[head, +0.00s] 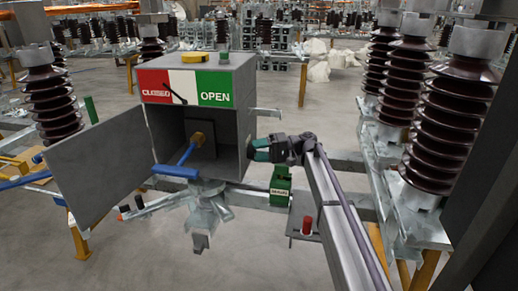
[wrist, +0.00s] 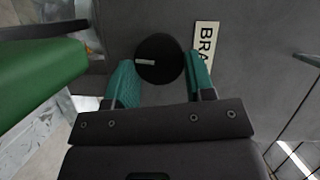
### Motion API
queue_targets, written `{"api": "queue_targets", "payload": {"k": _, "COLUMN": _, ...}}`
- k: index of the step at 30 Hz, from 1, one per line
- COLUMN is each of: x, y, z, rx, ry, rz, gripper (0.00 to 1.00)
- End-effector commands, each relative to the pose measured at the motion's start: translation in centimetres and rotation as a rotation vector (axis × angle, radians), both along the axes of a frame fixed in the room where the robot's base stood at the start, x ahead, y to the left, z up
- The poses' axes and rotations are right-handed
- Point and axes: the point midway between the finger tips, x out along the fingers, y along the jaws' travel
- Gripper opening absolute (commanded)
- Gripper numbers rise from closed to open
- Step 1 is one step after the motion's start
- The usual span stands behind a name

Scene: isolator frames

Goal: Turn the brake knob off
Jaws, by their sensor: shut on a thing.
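The brake knob (wrist: 160,58) is a round black knob with a short pale mark on its face, seen in the wrist view. It sits on a grey panel beside a pale label (wrist: 205,42) reading "BRA", the rest cut off by my finger. My gripper (wrist: 161,76) has its teal fingers on either side of the knob and is shut on it. In the head view, my gripper (head: 258,150) reaches the right side wall of the grey cabinet (head: 246,105). The knob is hidden there.
The cabinet door (head: 97,160) hangs open at the left, and a blue-handled lever (head: 178,171) projects from the cabinet. A green block (head: 281,186) sits below my gripper and shows close at the left in the wrist view. Brown insulators (head: 440,125) stand at the right.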

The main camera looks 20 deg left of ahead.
Motion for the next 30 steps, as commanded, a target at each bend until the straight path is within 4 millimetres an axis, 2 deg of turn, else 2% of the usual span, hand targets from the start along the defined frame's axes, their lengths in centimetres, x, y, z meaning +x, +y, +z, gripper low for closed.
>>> {"api": "queue_targets", "payload": {"k": 19, "x": 0.02, "y": -0.04, "z": 0.04, "rx": 0.007, "ry": -0.057, "rz": -0.001, "gripper": 0.26}}
{"api": "queue_targets", "payload": {"k": 20, "x": 0.01, "y": -0.05, "z": 0.04, "rx": 0.007, "ry": -0.056, "rz": -0.001, "gripper": 0.52}}
{"api": "queue_targets", "payload": {"k": 27, "x": -0.01, "y": -0.02, "z": 0.05, "rx": 0.007, "ry": -0.056, "rz": -0.001, "gripper": 0.75}}
{"api": "queue_targets", "payload": {"k": 30, "x": -0.01, "y": -0.01, "z": 0.05, "rx": 0.007, "ry": -0.056, "rz": -0.001, "gripper": 0.75}}
